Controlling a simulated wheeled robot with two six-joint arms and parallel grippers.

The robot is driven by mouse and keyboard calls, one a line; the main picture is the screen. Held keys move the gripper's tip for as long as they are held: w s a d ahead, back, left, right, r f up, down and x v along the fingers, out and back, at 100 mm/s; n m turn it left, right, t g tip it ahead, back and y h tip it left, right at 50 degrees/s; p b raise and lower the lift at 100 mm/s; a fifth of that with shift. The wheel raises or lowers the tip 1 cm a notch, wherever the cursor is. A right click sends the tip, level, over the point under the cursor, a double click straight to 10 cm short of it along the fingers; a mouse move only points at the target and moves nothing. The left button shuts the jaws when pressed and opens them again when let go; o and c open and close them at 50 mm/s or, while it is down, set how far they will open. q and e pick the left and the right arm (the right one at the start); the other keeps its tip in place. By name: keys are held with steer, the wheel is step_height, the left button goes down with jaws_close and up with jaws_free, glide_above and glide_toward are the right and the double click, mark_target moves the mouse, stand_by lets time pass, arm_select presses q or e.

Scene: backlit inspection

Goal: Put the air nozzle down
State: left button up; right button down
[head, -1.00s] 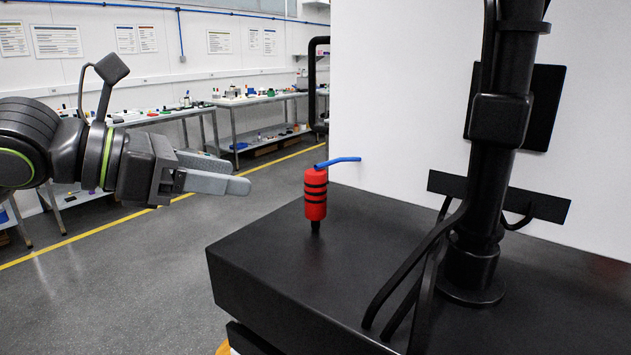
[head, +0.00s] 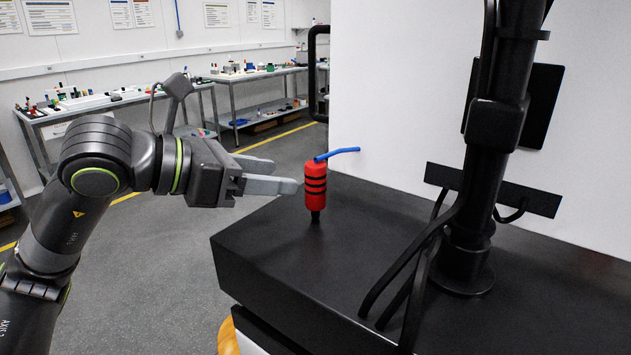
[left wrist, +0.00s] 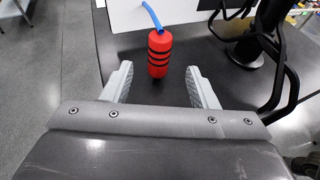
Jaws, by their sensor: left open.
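The air nozzle is a red cylinder (head: 316,188) with black bands, a bent blue tube (head: 337,153) on top and a narrow black tip below. It stands upright on a flat black top, near its far left edge. My left gripper (head: 286,175) is open and level, just left of the red body, fingers pointing at it. In the left wrist view the nozzle (left wrist: 160,54) shows between and just beyond the two fingertips (left wrist: 159,70), with a gap on each side. My right gripper is not in view.
A large white panel (head: 400,110) stands behind the nozzle. A black post with cables and a black bar (head: 494,190) rises to the right. The black top (head: 290,265) is bare in front of the nozzle. Workbenches (head: 262,75) with small items line the far wall.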

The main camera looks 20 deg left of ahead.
mark_target(306, 177)
arm_select(q)
steer(key=shift+p+x, duration=0.35)
steer(key=shift+x, duration=1.2)
steer(key=shift+p+x, duration=0.5)
steer(key=shift+x, duration=0.35)
steer(key=shift+p+x, duration=0.35)
steer(key=shift+x, duration=1.4)
steer(key=shift+r, duration=0.15)
jaws_close()
